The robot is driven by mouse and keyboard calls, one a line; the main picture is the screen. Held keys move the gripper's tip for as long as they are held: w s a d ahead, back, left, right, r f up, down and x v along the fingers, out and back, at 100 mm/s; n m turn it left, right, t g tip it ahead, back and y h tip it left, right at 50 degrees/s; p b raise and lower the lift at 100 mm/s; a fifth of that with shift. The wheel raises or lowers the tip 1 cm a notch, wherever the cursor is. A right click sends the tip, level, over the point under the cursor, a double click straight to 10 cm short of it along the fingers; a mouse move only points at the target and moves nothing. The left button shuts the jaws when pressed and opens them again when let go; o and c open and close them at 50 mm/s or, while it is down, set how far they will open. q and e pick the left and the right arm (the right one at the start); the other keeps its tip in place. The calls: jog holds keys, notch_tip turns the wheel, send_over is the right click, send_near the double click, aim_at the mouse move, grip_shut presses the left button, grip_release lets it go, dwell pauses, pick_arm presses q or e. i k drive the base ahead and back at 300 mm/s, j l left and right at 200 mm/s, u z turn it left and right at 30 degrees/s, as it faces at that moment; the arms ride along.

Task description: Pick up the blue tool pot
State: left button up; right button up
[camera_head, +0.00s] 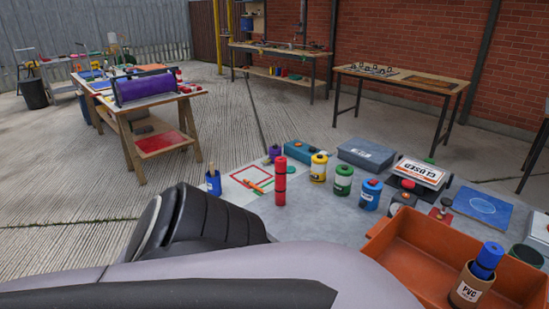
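The blue tool pot (213,183) stands upright near the left end of the grey table. A light wooden-looking handle sticks up out of it. It has a small pale label. Part of my own arm, grey with a black ribbed joint, fills the lower left and bottom middle of the view, just in front of the pot. Neither gripper shows, so I cannot see what they hold.
A white sheet with a red square (244,178) lies right of the pot. A red stacked cylinder (280,182), a yellow can (318,168), a green can (343,181) and a blue can (370,195) stand further right. An orange tray (420,252) is at front right.

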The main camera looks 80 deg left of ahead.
aim_at(214, 185)
jog(key=i+u, duration=0.15)
jog(key=i, duration=0.2)
jog(key=u, duration=3)
jog(key=z, duration=0.45)
jog(key=j+z, duration=0.15)
jog(key=z, duration=0.35)
jog(key=j+z, duration=0.1)
jog(key=z, duration=0.35)
jog(key=j+z, duration=0.6)
jog(key=j, duration=0.15)
jog(key=k+j+z, duration=0.1)
jog(key=j+z, duration=0.3)
jog(key=j, duration=0.4)
